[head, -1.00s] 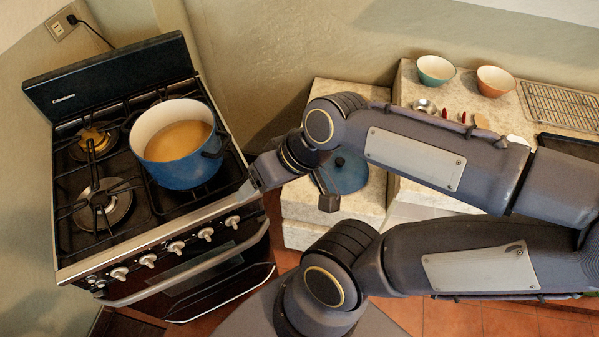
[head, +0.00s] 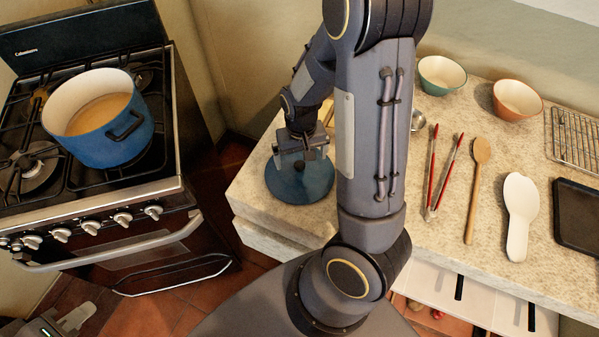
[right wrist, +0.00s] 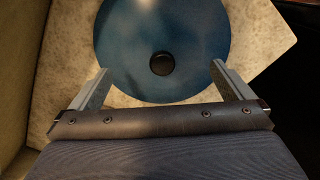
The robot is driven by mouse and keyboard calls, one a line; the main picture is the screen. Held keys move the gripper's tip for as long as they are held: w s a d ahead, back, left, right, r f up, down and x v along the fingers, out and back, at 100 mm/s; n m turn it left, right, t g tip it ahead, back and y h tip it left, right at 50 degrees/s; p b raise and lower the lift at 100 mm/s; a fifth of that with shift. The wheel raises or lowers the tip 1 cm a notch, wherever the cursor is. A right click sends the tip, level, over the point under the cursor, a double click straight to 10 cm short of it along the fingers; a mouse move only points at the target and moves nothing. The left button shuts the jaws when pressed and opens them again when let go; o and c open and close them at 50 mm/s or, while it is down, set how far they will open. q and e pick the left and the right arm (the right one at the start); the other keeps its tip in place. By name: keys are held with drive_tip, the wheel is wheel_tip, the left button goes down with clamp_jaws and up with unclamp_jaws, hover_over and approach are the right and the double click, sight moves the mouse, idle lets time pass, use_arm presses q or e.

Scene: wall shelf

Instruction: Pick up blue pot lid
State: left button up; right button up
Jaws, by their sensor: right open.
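The blue pot lid (head: 301,184) lies flat on the stone counter near its left end, partly hidden by my right gripper (head: 301,152). In the right wrist view the lid (right wrist: 190,30) is a blue disc with a round black knob (right wrist: 162,64). My right gripper (right wrist: 160,80) is open above the lid. Its fingers are spread wide on either side of the knob's line, and nothing is held between them. My left gripper (head: 72,318) shows only at the bottom left corner, away from the lid. Its jaw gap is unclear.
A blue pot (head: 112,143) with yellowish contents stands on the stove (head: 185,205). On the counter (head: 440,215) are two bowls (head: 441,72), (head: 517,97), red-handled utensils (head: 433,165), a wooden spoon (head: 476,190), a white spoon rest (head: 520,215), a wire rack (head: 573,138) and a dark tray (head: 577,215).

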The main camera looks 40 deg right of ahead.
sight(300, 164)
drive_tip(key=f, duration=0.4)
drive_tip(key=shift+w+f, duration=0.2)
drive_tip(key=shift+f, duration=0.1)
